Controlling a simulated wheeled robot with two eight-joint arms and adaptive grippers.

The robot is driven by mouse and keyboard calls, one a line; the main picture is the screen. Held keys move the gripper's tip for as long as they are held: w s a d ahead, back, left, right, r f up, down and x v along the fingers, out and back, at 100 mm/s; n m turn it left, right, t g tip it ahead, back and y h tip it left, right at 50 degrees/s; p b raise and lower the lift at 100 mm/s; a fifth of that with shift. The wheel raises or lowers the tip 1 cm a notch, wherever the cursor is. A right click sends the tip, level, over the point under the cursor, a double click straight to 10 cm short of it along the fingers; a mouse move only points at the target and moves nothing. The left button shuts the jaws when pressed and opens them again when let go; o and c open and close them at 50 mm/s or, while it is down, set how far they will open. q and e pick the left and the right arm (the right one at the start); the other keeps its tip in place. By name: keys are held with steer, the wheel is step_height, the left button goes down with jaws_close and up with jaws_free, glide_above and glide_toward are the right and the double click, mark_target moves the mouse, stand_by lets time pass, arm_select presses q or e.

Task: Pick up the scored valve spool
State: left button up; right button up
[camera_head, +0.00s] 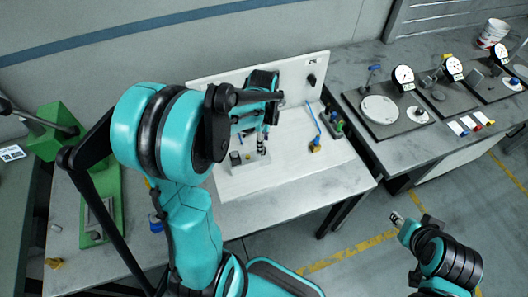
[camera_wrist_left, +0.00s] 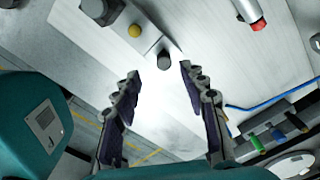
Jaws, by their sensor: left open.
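A small banded dark and silver cylinder (camera_head: 262,146), which looks like the valve spool, stands upright on a pale block (camera_head: 250,167) on the white workboard. In the left wrist view its round grey end (camera_wrist_left: 164,60) lies between my left fingertips, apart from both. I cannot make out the scoring. My left gripper (camera_wrist_left: 161,72) is open and empty, pointing down at the cylinder. In the head view my left gripper (camera_head: 262,129) is partly hidden by my own arm. My right gripper (camera_head: 398,218) is at the lower right, away from the board; its finger opening is unclear.
A yellow knob (camera_wrist_left: 134,31) sits on the block beside the cylinder. A blue tube or cord (camera_head: 313,118) runs along the right of the board (camera_head: 240,188). Dial gauge stands (camera_head: 403,77) stand on the right bench. A green press (camera_head: 52,135) stands at left.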

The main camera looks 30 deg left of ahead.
arm_select(q)
steer(key=f, duration=0.1)
steer(key=f+b, duration=0.1)
steer(key=f, duration=0.2)
steer(key=shift+w+a+f, duration=0.1)
steer(key=shift+w+a, duration=0.15)
steer(key=shift+w, duration=0.05)
steer(key=shift+f+b, duration=0.35)
steer(key=shift+f, duration=0.15)
jaws_close()
steer(key=shift+r, duration=0.15)
